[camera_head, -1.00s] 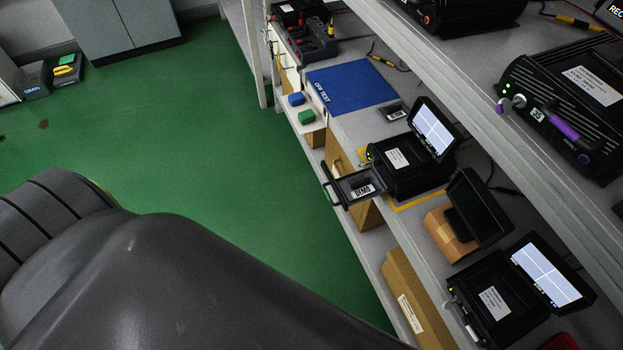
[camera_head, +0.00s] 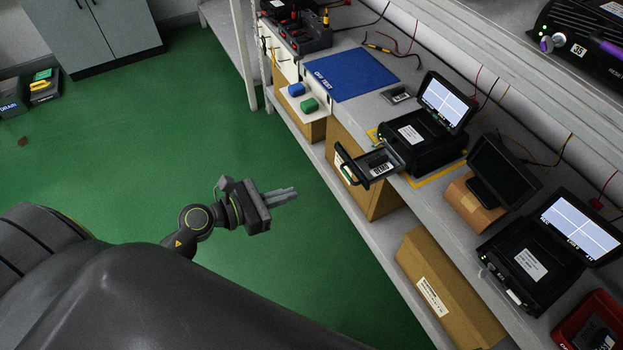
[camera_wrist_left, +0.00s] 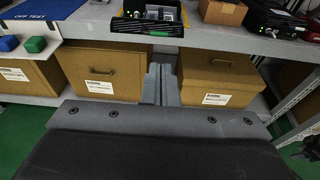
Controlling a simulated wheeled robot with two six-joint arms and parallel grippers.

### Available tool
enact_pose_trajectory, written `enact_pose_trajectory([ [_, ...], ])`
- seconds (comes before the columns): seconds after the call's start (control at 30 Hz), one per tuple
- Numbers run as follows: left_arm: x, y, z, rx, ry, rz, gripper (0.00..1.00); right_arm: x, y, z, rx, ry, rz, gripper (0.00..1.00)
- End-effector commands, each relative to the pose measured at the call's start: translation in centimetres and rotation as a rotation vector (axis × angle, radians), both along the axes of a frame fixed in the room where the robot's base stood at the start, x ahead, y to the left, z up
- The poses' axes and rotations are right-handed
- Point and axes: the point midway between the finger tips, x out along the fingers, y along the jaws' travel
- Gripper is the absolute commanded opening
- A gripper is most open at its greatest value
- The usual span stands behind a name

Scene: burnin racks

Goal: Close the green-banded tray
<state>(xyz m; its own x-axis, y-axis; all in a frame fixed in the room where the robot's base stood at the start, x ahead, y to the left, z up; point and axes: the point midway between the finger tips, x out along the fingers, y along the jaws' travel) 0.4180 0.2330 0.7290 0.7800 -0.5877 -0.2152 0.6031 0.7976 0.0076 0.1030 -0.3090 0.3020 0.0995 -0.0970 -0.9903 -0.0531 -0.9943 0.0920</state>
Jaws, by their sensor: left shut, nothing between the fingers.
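The tray (camera_head: 370,166) sticks out from the front of a black device (camera_head: 422,138) on the bench and overhangs the bench's front edge. It has a dark handle at its outer end and a labelled item inside. In the left wrist view the tray (camera_wrist_left: 149,27) is at the top centre, with a green mark on its front. My left gripper (camera_head: 284,195) is shut and empty, over the green floor, left of the tray and apart from it. Its fingers (camera_wrist_left: 161,84) show together in the wrist view, below the tray. My right gripper is not in view.
Cardboard boxes (camera_head: 447,290) stand on the shelf below the bench. A blue mat (camera_head: 350,75) and blue and green blocks (camera_head: 309,105) lie farther back. Another screen device (camera_head: 535,265) and a red bin (camera_head: 590,328) are at the right. The floor beside the bench is clear.

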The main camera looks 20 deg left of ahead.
Motion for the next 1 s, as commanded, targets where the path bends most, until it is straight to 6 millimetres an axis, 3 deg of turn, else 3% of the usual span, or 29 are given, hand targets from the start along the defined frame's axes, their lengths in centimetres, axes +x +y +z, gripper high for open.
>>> enact_pose_trajectory([
  [0.6, 9.0, -6.7, -2.3, -0.009, 0.002, 0.004, 0.00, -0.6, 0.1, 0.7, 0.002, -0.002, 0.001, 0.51],
  [1.0, 10.6, -7.9, -2.9, -0.007, 0.004, 0.006, 0.00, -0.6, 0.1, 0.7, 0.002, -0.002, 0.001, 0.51],
])
